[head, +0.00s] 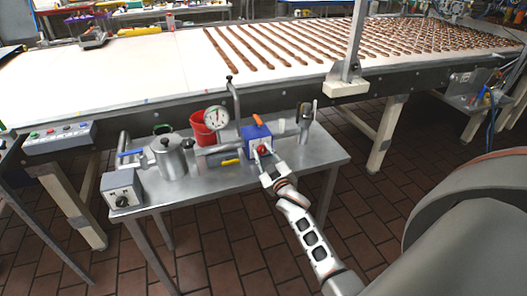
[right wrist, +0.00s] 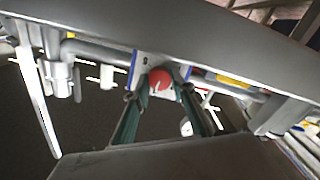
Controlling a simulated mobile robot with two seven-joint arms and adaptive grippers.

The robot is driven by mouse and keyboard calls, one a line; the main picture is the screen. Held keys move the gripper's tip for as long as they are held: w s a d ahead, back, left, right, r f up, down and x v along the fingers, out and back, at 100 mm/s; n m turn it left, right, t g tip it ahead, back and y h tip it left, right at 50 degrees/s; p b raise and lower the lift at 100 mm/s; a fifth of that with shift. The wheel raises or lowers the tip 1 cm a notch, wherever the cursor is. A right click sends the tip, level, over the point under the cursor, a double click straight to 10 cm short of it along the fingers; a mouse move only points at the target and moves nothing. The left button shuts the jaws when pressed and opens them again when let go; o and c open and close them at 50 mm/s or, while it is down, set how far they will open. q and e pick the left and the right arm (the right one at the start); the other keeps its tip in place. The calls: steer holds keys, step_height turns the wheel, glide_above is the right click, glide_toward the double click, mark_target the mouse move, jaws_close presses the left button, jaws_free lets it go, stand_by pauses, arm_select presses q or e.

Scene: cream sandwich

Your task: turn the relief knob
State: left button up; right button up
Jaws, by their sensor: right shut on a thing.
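The red relief knob (head: 262,150) sits on the front of a blue block (head: 255,134) on the metal side table. In the right wrist view the knob (right wrist: 161,82) is a round red disc with a small mark, in front of a pale plate. My right gripper (head: 265,158) reaches in from the lower right of the head view. Its two fingers (right wrist: 160,90) stand on either side of the knob and are shut on it. My left gripper is not in view.
The metal table (head: 225,187) also holds a pressure gauge (head: 216,118), a red bucket (head: 200,133), a steel pot (head: 167,157) and a grey box with a black knob (head: 121,190). An orange lever (head: 257,119) tops the block. A white conveyor (head: 150,70) runs behind.

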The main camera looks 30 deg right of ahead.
steer(key=shift+r+m+p, duration=0.1)
steer(key=shift+m+p, duration=0.65)
steer(key=shift+m, duration=0.45)
steer(key=o, duration=1.1)
steer(key=shift+s+a, duration=0.1)
steer(key=shift+s, duration=0.25)
steer(key=v, duration=1.1)
steer(key=shift+s+a, duration=0.1)
